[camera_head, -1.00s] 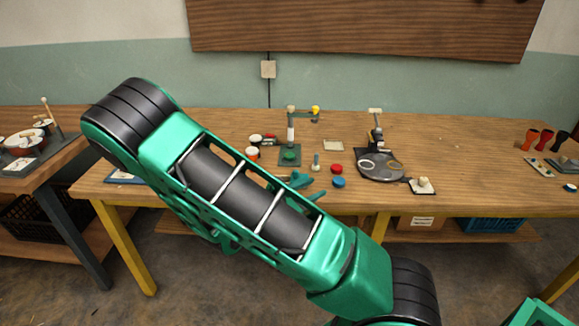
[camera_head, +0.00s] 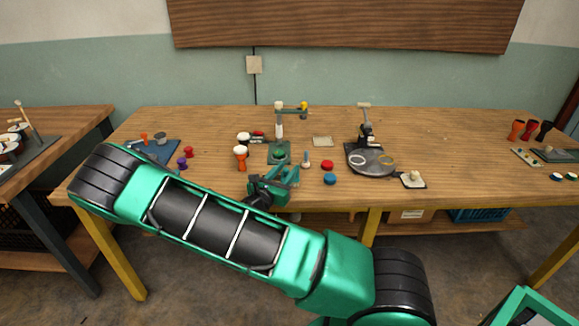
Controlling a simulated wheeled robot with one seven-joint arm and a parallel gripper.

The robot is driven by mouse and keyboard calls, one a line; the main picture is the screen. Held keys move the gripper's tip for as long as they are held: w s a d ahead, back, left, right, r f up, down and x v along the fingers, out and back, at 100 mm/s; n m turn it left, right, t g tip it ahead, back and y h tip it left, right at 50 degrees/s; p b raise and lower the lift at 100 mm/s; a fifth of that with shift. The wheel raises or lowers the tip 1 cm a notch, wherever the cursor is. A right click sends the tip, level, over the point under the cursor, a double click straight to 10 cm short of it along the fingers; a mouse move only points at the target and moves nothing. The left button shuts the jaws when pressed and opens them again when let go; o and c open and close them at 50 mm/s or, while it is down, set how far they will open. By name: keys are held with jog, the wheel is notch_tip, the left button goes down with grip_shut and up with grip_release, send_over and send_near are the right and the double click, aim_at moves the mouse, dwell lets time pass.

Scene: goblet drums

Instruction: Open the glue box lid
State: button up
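My gripper (camera_head: 284,178), green with dark parts, is over the front edge of the long wooden workbench. Its two fingers look apart, so it seems open, with nothing seen between them. I cannot pick out a glue box or its lid for certain. A small dark-edged item with a pale knob (camera_head: 412,180) lies near the front edge, right of my gripper. A red round piece (camera_head: 327,165) and a blue round piece (camera_head: 330,180) lie just right of my gripper, apart from it.
Several goblet drums (camera_head: 515,130) are far right.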

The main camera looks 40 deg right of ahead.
aim_at(287, 169)
jog(key=shift+x, duration=1.6)
grip_shut()
